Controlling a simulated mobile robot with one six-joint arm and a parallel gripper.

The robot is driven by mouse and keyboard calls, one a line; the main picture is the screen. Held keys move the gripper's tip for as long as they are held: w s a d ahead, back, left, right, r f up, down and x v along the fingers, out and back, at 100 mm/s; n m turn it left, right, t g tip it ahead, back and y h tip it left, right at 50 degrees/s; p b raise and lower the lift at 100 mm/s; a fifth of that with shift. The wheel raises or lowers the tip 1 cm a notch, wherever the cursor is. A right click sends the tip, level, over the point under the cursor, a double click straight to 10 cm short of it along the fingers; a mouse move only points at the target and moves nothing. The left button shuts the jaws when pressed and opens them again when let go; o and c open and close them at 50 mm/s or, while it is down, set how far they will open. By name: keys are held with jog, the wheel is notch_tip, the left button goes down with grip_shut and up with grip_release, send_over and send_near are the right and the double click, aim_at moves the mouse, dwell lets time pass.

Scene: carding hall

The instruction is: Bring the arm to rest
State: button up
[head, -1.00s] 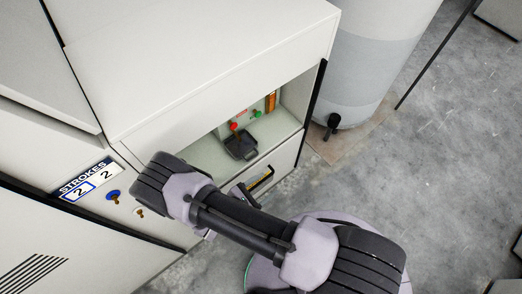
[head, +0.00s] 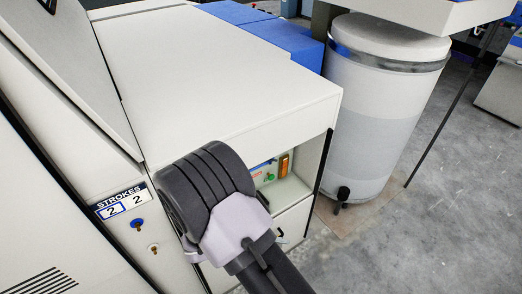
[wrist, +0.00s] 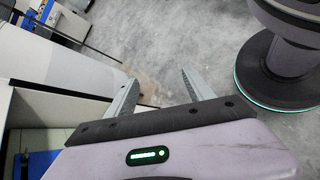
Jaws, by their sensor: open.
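My gripper (wrist: 158,92) shows in the wrist view with its two fingers spread apart and nothing between them. Grey concrete floor lies beyond the fingertips. In the head view my arm stands in front of the white machine and hides part of its recess; the gripper itself does not show there. A round base with a green light ring, part of my own body, is at the right of the wrist view.
The white machine (head: 215,75) has a recess with a green knob (head: 269,177) and an orange strip (head: 284,165). A STROKES panel (head: 123,203) reads 2 and 2. A white drum (head: 378,120) stands to the right. Floor (head: 440,220) at right is clear.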

jog(key=s+d+r+m+t+y, duration=0.1)
jog(key=s+r+m+y, duration=0.2)
jog(key=r+m, duration=0.3)
jog(key=s+d+r+m+t+y, duration=0.1)
jog(key=s+r+m+y, duration=0.3)
jog(key=r, duration=1.1)
jog(key=s+d+r+m+t+y, duration=0.1)
jog(key=s+d+r+m+y, duration=0.2)
jog(key=r+m+y, duration=0.2)
notch_tip(320, 180, up, 5)
jog(key=m, duration=0.3)
jog(key=shift+s+r+t, duration=0.2)
jog(key=shift+s+t, duration=0.1)
jog(key=shift+t, duration=0.1)
